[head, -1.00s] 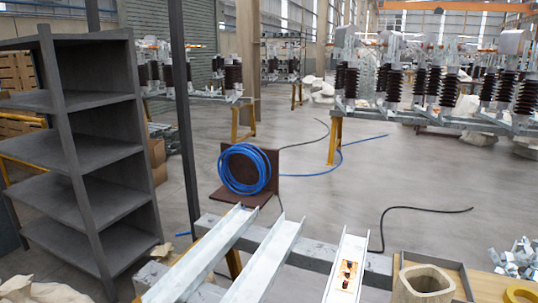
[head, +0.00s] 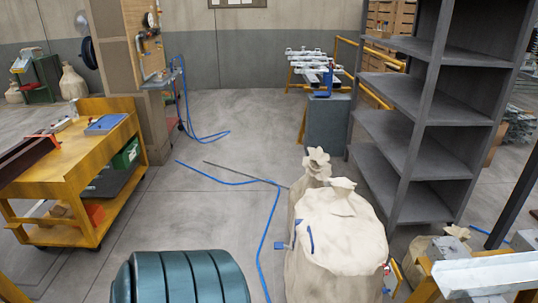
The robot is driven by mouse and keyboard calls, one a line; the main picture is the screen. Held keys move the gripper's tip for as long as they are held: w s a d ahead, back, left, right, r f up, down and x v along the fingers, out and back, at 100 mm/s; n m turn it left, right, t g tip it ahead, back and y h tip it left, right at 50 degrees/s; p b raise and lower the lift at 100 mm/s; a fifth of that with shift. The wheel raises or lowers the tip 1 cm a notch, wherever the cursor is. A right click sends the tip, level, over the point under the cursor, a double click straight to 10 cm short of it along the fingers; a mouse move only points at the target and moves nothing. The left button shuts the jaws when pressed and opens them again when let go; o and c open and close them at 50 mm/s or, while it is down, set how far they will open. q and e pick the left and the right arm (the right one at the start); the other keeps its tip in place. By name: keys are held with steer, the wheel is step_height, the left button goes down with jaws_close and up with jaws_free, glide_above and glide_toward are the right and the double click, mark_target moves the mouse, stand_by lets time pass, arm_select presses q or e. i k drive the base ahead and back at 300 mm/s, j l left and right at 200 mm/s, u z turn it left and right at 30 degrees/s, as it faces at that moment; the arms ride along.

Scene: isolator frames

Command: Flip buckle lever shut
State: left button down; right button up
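No buckle lever can be made out in the head view. Neither of my grippers is in view. A teal ribbed cylinder-like thing (head: 180,278) shows at the bottom edge, left of the middle; I cannot tell what it is. A metal channel beam (head: 490,272) lies on a frame at the lower right, cut off by the picture edge.
Cream sacks (head: 335,235) stand close ahead, right of the middle. A yellow cart (head: 75,170) stands at the left and a dark shelf (head: 410,130) at the right. Blue hose (head: 272,225) lies across the floor. The floor (head: 235,130) between cart and shelf is mostly clear.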

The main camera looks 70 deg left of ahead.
mark_target(279, 244)
steer(key=k+j, duration=0.45)
steer(key=j+u, duration=0.1)
steer(key=u, duration=1.65)
steer(key=i+u, duration=0.4)
steer(key=i, duration=0.25)
